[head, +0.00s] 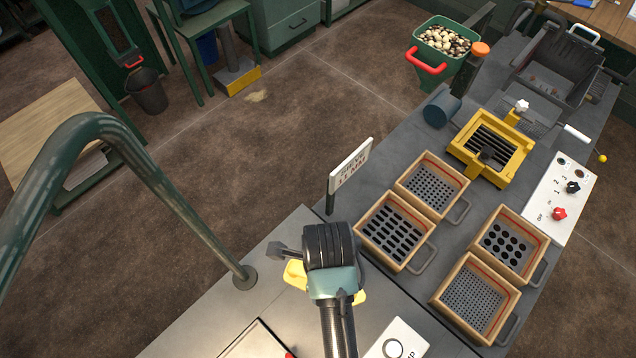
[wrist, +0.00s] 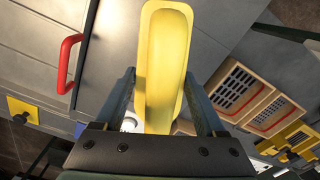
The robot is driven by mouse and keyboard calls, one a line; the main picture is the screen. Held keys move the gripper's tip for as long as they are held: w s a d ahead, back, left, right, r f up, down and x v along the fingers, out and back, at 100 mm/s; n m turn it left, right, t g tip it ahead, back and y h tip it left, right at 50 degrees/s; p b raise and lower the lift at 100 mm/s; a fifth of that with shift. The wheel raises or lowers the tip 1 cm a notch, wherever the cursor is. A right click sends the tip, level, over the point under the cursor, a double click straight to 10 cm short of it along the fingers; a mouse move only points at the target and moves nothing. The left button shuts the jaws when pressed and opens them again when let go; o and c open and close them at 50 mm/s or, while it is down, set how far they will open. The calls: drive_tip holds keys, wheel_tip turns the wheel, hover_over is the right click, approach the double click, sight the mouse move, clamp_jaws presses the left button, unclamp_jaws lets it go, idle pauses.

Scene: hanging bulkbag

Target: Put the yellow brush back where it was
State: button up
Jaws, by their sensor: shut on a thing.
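The yellow brush (wrist: 165,45) fills the upper middle of the wrist view, long and rounded at its far end. My gripper (wrist: 160,88) is shut on it, with one dark finger on each side. In the head view parts of the yellow brush (head: 295,275) show left and right of my wrist, above the grey worktop (head: 290,240). I see no bristles, and I cannot tell whether the brush touches the worktop.
Several wooden-framed sieves (head: 428,163) stand right of my arm. A small sign (head: 349,168) stands behind it. A green bent rail (head: 165,185) rises at the left. A red handle (wrist: 66,63) shows left in the wrist view. A yellow grate frame (head: 466,157) stands farther back.

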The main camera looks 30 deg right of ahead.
wheel_tip(320, 180, down, 9)
drive_tip(key=shift+f+p, duration=0.2)
drive_tip(key=shift+p, duration=0.15)
drive_tip(key=shift+f, duration=0.2)
drive_tip(key=o, duration=1.3)
drive_tip(key=shift+c, duration=0.2)
drive_tip(key=shift+r, duration=0.1)
wheel_tip(320, 180, up, 12)
drive_tip(key=shift+r, duration=0.1)
